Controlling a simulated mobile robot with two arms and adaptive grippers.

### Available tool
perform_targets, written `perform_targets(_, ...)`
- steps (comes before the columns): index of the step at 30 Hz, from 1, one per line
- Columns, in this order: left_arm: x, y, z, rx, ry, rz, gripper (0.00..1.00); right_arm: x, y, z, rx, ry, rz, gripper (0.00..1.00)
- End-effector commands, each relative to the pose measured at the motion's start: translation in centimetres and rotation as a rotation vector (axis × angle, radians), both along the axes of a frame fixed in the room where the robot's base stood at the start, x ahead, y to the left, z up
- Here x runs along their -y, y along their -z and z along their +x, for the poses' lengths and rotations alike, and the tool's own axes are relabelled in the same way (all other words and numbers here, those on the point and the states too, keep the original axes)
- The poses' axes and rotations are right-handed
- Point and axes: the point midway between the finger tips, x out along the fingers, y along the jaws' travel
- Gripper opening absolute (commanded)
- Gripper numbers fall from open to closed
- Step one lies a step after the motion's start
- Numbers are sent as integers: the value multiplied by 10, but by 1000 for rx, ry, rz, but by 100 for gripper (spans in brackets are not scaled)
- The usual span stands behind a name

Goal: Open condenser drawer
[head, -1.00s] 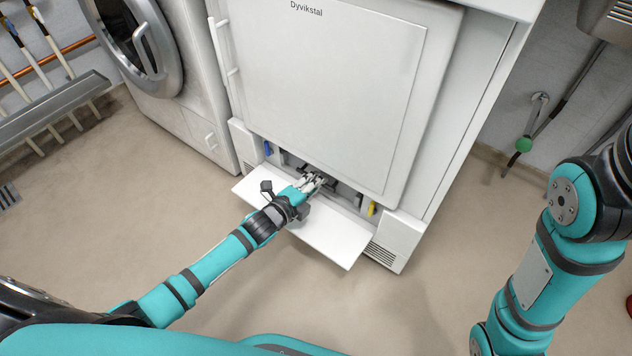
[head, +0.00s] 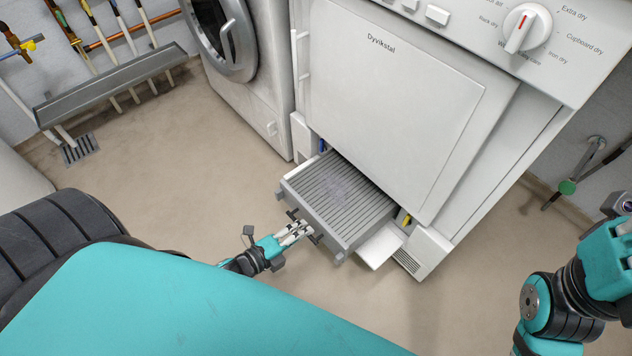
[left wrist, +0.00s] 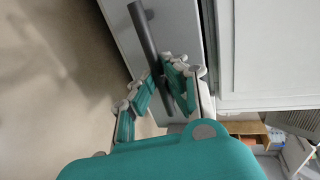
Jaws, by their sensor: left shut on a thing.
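The condenser drawer (head: 340,190) is a grey, ribbed tray pulled well out of the low opening in the white dryer (head: 400,100). My left gripper (head: 303,229) is at its front, shut on the dark bar handle. In the left wrist view the handle (left wrist: 146,38) runs between the two fingers of the gripper (left wrist: 164,88). The white flap (head: 380,246) is folded down beneath the drawer and partly hidden by it. My right arm shows at the right edge of the head view, but its gripper is not in view.
A washing machine (head: 262,105) stands left of the dryer. A grey wall trough (head: 110,85) with pipes is at the back left, above a floor drain (head: 80,149). The beige floor (head: 190,170) left of the drawer is clear.

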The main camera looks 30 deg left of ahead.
Motion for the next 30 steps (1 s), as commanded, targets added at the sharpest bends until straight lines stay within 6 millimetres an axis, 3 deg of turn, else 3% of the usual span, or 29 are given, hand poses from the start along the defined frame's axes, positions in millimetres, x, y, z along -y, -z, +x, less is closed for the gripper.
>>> perform_targets(4,-3,0,-10,-2,1,0,0,0,1,0,-10,0,0,0)
perform_targets(15,-3,1,-11,-1,1,-1,0,0,2,0,-12,-1,1,0)
perform_targets(16,-3,1,-11,-1,1,-1,10,0,2,0,-12,-1,1,0)
perform_targets(21,-3,1,-11,-1,1,-1,32,0,2,0,-13,-1,0,0)
perform_targets(30,-4,0,-12,0,0,0,35,1,1,0,-8,0,1,0)
